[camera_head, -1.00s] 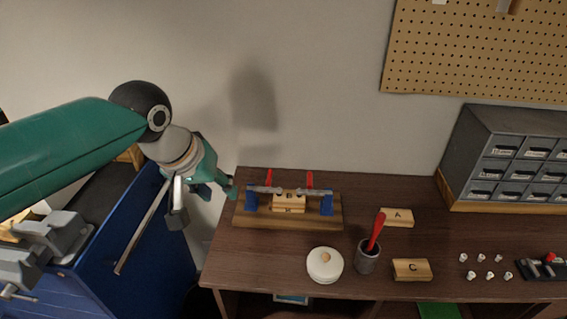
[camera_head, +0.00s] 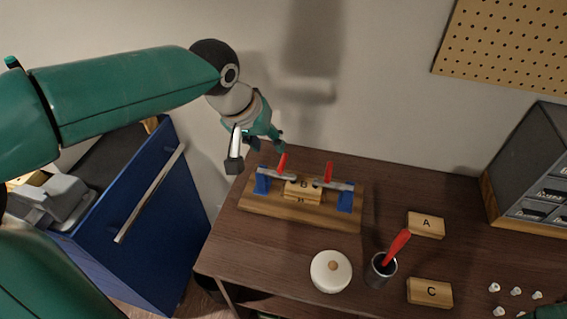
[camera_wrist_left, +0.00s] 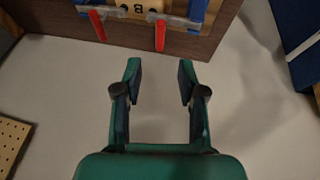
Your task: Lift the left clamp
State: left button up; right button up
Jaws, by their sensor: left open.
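The left clamp (camera_head: 262,182), with a blue jaw, grey bar and red handle, sits on the left of a wooden base (camera_head: 300,212) holding block B (camera_head: 303,191). The right clamp (camera_head: 345,196) is its twin on the other side. My left gripper (camera_head: 268,146) is open and empty, above and behind the left clamp, apart from it. In the left wrist view, the open fingers (camera_wrist_left: 160,68) point toward the table's back edge.
A white lidded pot (camera_head: 330,271), a cup (camera_head: 380,270) with a red-handled tool, block A (camera_head: 426,224) and block C (camera_head: 430,292) stand on the table. A grey drawer cabinet (camera_head: 535,170) is at right. The blue cabinet (camera_head: 150,220) is left of the table.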

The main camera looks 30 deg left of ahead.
aim_at(281, 164)
pick_arm(q)
jog(key=x, duration=1.2)
jog(key=shift+f+p, duration=0.2)
jog(key=shift+p, duration=0.1)
grip_shut()
